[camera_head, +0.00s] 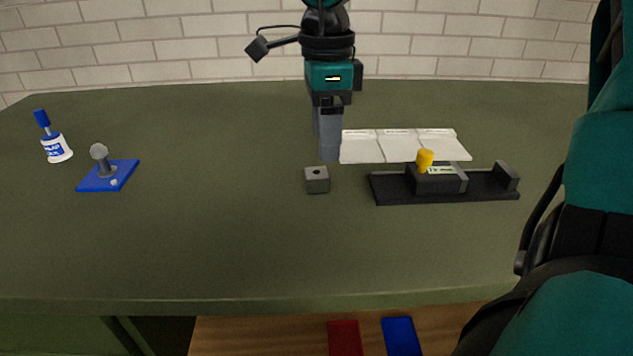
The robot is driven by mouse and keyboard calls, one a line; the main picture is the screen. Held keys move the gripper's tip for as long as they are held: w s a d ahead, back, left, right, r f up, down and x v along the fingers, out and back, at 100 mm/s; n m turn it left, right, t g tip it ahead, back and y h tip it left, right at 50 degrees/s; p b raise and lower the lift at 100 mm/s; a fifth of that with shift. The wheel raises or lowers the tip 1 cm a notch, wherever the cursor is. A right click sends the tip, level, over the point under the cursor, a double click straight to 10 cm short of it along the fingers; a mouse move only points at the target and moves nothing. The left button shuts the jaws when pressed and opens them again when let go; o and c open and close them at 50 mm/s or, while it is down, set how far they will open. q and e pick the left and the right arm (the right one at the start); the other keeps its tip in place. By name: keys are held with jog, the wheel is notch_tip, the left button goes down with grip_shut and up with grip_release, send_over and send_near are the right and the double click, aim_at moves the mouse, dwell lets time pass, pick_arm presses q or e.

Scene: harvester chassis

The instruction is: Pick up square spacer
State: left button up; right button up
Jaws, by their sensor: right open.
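The square spacer (317,186) is a small grey block with a dark round hole in its top. It sits flat on the green table, near the middle of the head view. My right gripper (328,155) points down just above and behind the spacer, with its fingertips a little to the right of the hole. It is open, with nothing seen between its grey fingers, and it looks apart from the spacer. The fingers overlap in this view, so the gap between them is hard to see. My left gripper is not in view.
A black fixture (400,192) with a yellow knob (425,157) stands right of the spacer. A white tray (360,147) lies behind. A blue plate (122,174) with a grey post and a blue-white bottle (55,148) stand left. Table in front is clear.

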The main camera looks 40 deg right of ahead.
aim_at(317, 172)
jog(key=f, duration=0.3)
jog(key=w+a+f+b, duration=0.1)
jog(key=f, duration=0.1)
jog(key=shift+f, duration=0.35)
jog(key=shift+d+f, duration=0.1)
jog(key=shift+f, duration=0.2)
jog(key=c, duration=1.2)
jog(key=shift+r, duration=0.1)
